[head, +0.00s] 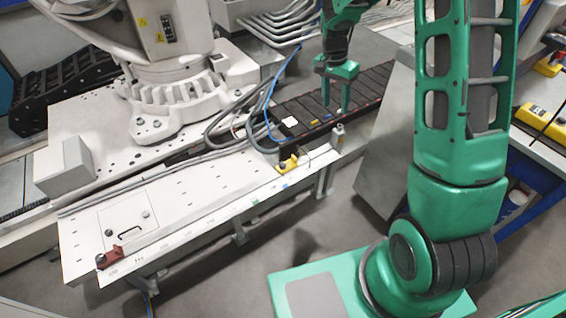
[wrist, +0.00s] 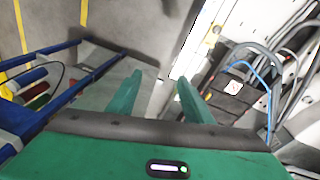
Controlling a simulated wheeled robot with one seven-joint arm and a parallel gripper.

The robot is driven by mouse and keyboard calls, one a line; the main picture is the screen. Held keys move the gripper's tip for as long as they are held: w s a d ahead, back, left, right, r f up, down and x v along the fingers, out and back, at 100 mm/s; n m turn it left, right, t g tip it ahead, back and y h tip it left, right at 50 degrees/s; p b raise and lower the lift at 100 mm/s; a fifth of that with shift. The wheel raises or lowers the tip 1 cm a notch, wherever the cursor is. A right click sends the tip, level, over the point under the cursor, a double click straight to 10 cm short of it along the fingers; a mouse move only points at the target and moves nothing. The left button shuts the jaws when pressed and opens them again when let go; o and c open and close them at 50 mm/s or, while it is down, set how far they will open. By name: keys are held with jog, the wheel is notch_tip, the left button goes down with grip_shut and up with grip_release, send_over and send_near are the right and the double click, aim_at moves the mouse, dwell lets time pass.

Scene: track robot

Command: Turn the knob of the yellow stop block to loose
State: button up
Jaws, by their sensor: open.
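The yellow stop block (head: 288,164) sits near the front edge of the white track (head: 190,215), at its right end in the head view. A small dark spot shows on it, but the knob's setting is too small to read. My gripper (head: 335,98) hangs above the black cable chain, behind and to the right of the block, and does not touch it. In the wrist view my gripper (wrist: 160,80) has its two green fingers apart with nothing between them. A small yellowish patch shows beyond them; I cannot tell whether it is the block.
A red block (head: 109,257) sits at the track's front left corner. Blue and grey cables (head: 262,118) loop beside the yellow block. A small silver cylinder (head: 338,136) stands to its right. The white robot base (head: 180,95) is behind.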

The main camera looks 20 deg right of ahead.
jog(key=w+a+f+m+y, duration=0.1)
jog(key=w+a+f, duration=0.3)
jog(key=f, duration=0.3)
jog(key=w+a+f+m, duration=0.1)
jog(key=w+a+f, duration=0.2)
jog(key=w+f, duration=0.3)
jog(key=m, duration=0.3)
send_over(282, 163)
notch_tip(282, 163, down, 14)
jog(key=f, duration=0.1)
jog(key=shift+y, duration=0.4)
notch_tip(282, 163, down, 10)
jog(key=shift+s+a+f, duration=0.1)
jog(key=shift+f, duration=0.05)
jog(key=c, duration=1.1)
